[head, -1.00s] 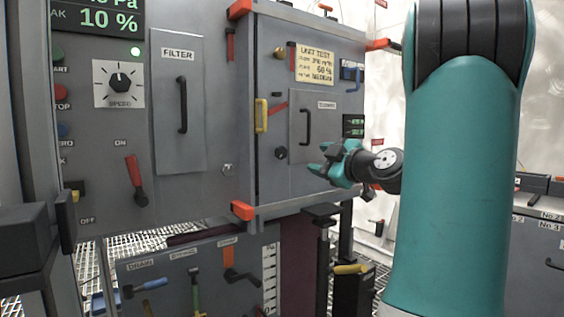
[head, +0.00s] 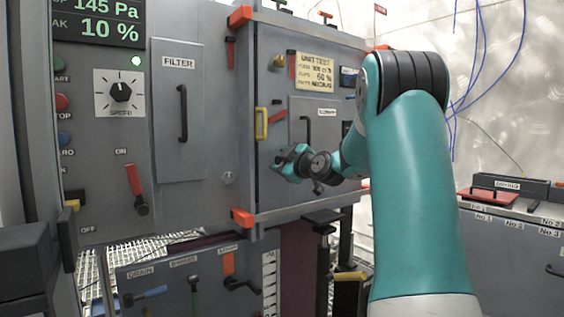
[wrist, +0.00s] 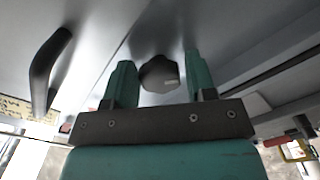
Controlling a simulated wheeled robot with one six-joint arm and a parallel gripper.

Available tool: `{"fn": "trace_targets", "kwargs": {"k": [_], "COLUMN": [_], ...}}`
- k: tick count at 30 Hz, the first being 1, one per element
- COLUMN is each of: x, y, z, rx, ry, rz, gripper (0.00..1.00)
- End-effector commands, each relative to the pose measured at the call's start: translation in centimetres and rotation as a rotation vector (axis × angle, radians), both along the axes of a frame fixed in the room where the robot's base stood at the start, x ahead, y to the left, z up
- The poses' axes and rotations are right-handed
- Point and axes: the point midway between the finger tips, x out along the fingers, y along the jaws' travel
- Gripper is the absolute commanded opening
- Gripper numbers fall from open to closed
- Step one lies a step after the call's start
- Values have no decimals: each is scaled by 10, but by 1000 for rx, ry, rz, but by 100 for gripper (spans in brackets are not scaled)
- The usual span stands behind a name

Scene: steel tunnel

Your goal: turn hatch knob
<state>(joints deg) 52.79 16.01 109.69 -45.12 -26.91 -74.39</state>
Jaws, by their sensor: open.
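The black hatch knob (wrist: 160,74) sits on the grey hatch door (wrist: 95,40) in the wrist view. My gripper is open and holds nothing; I cannot tell how deep the knob lies between the fingers. In the head view my gripper (head: 284,162) is at the lower left of the hatch door (head: 300,200), where it largely covers the knob.
A black door handle (wrist: 48,72) is near the fingers in the wrist view. A yellow latch handle (head: 261,123) is above my gripper in the head view. An orange corner block (head: 242,217) is at lower left.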

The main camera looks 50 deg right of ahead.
Motion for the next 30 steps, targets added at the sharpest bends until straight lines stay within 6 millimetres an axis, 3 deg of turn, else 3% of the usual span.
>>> {"fn": "trace_targets", "kwargs": {"k": [5,9,20,30], "x": [0,0,0,0], "y": [0,0,0,0], "z": [0,0,0,-1], "rx": [0,0,41,263], "ry": [0,0,-9,-62], "rz": [0,0,1,1], "gripper": [49,17,17,17]}}
